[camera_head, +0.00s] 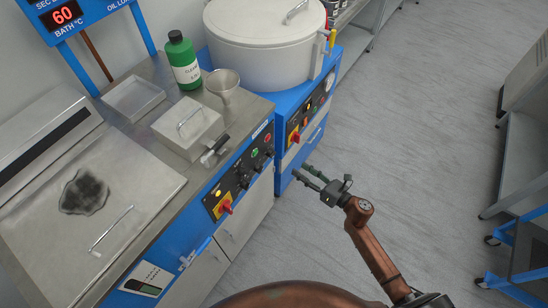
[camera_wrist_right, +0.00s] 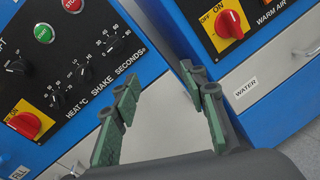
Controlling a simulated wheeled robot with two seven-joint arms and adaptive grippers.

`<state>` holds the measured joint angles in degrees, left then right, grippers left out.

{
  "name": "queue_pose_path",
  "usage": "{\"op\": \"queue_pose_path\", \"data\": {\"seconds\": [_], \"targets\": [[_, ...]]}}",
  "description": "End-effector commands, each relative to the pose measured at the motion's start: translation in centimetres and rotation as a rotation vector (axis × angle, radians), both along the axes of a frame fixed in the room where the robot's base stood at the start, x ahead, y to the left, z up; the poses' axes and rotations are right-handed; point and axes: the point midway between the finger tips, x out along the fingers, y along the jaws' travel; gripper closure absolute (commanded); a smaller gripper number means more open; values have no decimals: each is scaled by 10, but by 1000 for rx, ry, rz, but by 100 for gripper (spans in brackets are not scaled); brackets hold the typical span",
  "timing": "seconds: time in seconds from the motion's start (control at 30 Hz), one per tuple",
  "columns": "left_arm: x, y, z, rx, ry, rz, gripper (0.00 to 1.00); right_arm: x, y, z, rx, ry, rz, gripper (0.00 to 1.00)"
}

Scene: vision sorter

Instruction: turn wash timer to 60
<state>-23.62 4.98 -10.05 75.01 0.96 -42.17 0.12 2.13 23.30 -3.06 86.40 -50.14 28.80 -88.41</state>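A control panel on the blue front of the washing unit carries black dial knobs. In the right wrist view one knob (camera_wrist_right: 113,43) sits by a numbered scale and the word SECONDS; its pointer setting is too small to read. A second knob (camera_wrist_right: 55,98) sits by the HEAT °C marking. No label reading wash timer is legible. The knobs also show in the head view, the seconds knob (camera_head: 268,153) farthest right. My right gripper (camera_head: 304,175) is in front of the blue units, apart from the knobs. Its green fingers (camera_wrist_right: 162,78) are spread and empty. My left gripper is out of view.
A red and yellow switch (camera_wrist_right: 24,124) and a green button (camera_wrist_right: 44,34) share the panel. The warm air unit has another red switch (camera_wrist_right: 229,24). A green bottle (camera_head: 183,60), funnel (camera_head: 222,88) and lidded box (camera_head: 188,128) stand on the steel top. Floor (camera_head: 430,140) is open at right.

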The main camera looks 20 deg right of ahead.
Motion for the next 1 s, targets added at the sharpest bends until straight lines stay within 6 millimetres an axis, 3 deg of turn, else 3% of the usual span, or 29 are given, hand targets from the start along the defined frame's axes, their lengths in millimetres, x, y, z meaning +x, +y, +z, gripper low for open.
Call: {"op": "queue_pose_path", "data": {"seconds": [0.1,0.23,0.7,1.0], "targets": [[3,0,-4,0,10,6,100,2,28,33,-200,-181,113,60],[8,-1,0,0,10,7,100,4,42,50,-289,-267,157,60],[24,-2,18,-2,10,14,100,54,82,52,-293,-273,159,60],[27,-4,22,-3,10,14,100,62,89,52,-293,-270,157,60]]}}
